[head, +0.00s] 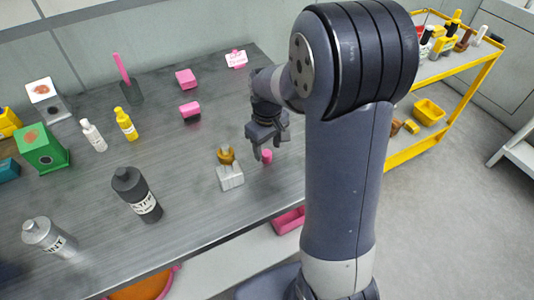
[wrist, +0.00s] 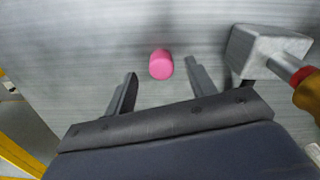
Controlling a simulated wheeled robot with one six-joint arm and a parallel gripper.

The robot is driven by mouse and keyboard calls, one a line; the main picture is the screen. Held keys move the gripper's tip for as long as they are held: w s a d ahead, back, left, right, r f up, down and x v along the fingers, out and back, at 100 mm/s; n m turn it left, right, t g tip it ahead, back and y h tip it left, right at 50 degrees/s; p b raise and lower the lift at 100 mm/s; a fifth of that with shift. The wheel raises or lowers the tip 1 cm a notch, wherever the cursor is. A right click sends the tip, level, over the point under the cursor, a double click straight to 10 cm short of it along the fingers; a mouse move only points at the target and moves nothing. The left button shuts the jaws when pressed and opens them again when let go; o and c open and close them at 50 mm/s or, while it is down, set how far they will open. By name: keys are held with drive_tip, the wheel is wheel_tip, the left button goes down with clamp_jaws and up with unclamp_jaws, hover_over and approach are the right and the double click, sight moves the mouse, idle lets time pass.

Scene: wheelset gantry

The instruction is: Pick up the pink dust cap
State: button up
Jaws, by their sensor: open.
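The pink dust cap (wrist: 161,64) is a small pink cylinder on the grey table. In the wrist view it lies just beyond the fingertips, between the lines of the two fingers and nearer the right one. My gripper (wrist: 160,80) is open with nothing between its fingers. In the head view the pink dust cap (head: 266,156) stands on the table just below my gripper (head: 268,152), close to the fingertips. I cannot tell the exact height of the fingers above the table.
A light grey block with a brass-coloured fitting (head: 230,177) stands close beside the cap; the block (wrist: 262,52) is near the right finger in the wrist view. A dark bottle (head: 137,194) stands further left. Pink blocks (head: 186,79) lie toward the back. A yellow cart (head: 440,80) is at right.

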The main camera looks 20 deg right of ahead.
drive_tip(key=shift+f, duration=0.9)
drive_tip(key=shift+c, duration=0.2)
